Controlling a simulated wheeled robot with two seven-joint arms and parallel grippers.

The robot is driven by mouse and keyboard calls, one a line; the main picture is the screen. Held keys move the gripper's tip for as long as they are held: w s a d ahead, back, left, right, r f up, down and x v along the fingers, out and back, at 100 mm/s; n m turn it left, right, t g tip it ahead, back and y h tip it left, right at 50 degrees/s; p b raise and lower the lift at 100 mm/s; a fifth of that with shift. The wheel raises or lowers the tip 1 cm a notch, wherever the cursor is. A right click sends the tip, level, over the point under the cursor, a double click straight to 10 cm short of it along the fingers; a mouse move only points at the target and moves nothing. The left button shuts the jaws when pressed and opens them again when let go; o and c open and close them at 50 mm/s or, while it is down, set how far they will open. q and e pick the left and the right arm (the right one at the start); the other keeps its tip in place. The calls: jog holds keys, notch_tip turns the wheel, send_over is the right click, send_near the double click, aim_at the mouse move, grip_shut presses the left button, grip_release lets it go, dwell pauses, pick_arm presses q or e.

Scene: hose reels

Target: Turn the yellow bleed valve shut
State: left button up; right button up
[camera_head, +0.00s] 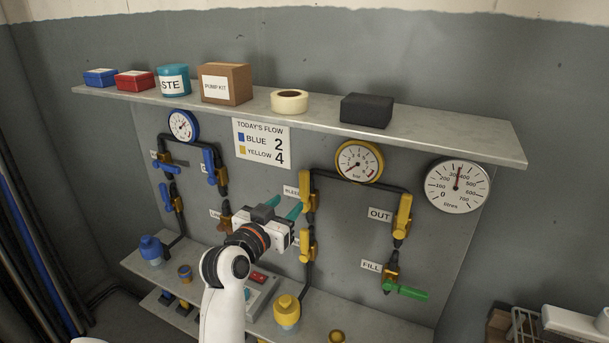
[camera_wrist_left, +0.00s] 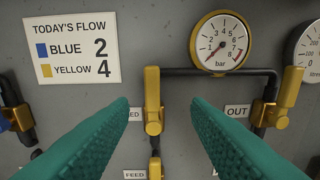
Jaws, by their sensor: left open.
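The yellow bleed valve (camera_head: 308,194) is on the wall panel, beside the partly hidden BLEED label (camera_head: 291,191), on the left pipe below the yellow-rimmed gauge. Its handle stands upright, in line with the pipe. In the left wrist view the valve (camera_wrist_left: 153,92) shows between the fingertips. My left gripper (camera_head: 285,207) is open and empty, its two teal fingers pointing at the panel just left of the valve in the head view. I cannot tell the exact gap to the handle.
A yellow feed valve (camera_head: 307,244) sits directly below. The OUT valve (camera_head: 402,217) and the green-handled FILL valve (camera_head: 405,291) are to the right. The yellow-rimmed gauge (camera_head: 359,161) and a shelf (camera_head: 460,136) with boxes are above. A lower ledge (camera_head: 380,326) juts out below.

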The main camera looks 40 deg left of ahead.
aim_at(302, 178)
pick_arm(q)
jog(key=shift+n+y, duration=0.3)
jog(key=shift+y, duration=0.1)
jog(key=p+x, duration=0.1)
jog(key=x, duration=0.2)
jog(key=r+p+x, duration=0.1)
jog(key=x, duration=0.3)
jog(key=p+x, duration=0.1)
jog(key=x, duration=0.3)
jog(key=shift+s+a+r, duration=0.15)
jog(key=shift+a, duration=0.25)
jog(key=shift+w+a, duration=0.15)
jog(key=shift+w, duration=0.4)
jog(key=shift+c, duration=0.5)
grip_shut()
